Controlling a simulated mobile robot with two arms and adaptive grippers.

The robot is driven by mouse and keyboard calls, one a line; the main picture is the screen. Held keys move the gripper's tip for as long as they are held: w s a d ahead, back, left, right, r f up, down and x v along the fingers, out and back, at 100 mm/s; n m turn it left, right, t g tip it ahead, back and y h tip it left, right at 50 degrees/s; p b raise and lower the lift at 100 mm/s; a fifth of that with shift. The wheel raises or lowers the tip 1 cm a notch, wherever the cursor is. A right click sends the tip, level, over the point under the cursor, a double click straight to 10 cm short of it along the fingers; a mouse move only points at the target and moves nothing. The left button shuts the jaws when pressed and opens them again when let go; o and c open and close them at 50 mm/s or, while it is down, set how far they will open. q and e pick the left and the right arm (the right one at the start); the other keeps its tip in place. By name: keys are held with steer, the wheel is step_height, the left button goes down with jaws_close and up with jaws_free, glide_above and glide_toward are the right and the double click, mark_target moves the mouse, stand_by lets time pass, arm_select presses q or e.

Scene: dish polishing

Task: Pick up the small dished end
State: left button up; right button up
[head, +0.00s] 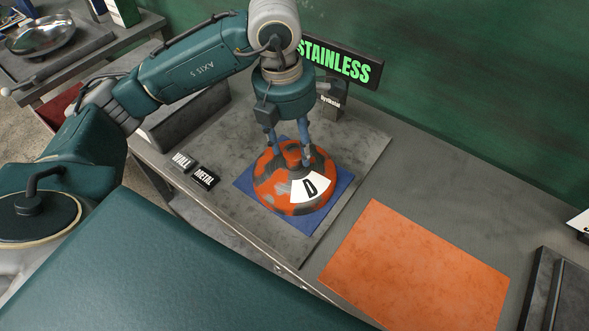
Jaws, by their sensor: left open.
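An orange dome with grey patches (268,184) and a white label marked "D" sits on a blue square mat (325,207), on a grey plate on the bench. It looks like a dished end lying rounded side up. My left gripper (291,156) points down right over its top. The fingers are open, one on each side of the raised crown; I cannot tell whether they touch it. A shiny metal dish (40,36) lies on another table at the upper left. My right gripper is not in view.
An orange sheet (410,270) lies flat on the bench at the right. A "STAINLESS" sign (341,63) stands behind the dome. Small "WALL" (181,161) and "METAL" (205,177) blocks sit at its left. A dark tray (560,292) is at the lower right.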

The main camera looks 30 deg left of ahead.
mark_target(293, 153)
arm_select(q)
step_height(293, 153, down, 4)
steer(key=shift+a+r+p, duration=0.1)
steer(key=shift+r+p, duration=0.15)
steer(key=shift+p, duration=0.45)
steer(key=shift+w+f, duration=0.1)
steer(key=shift+f, duration=0.35)
jaws_close()
steer(key=shift+r, duration=0.1)
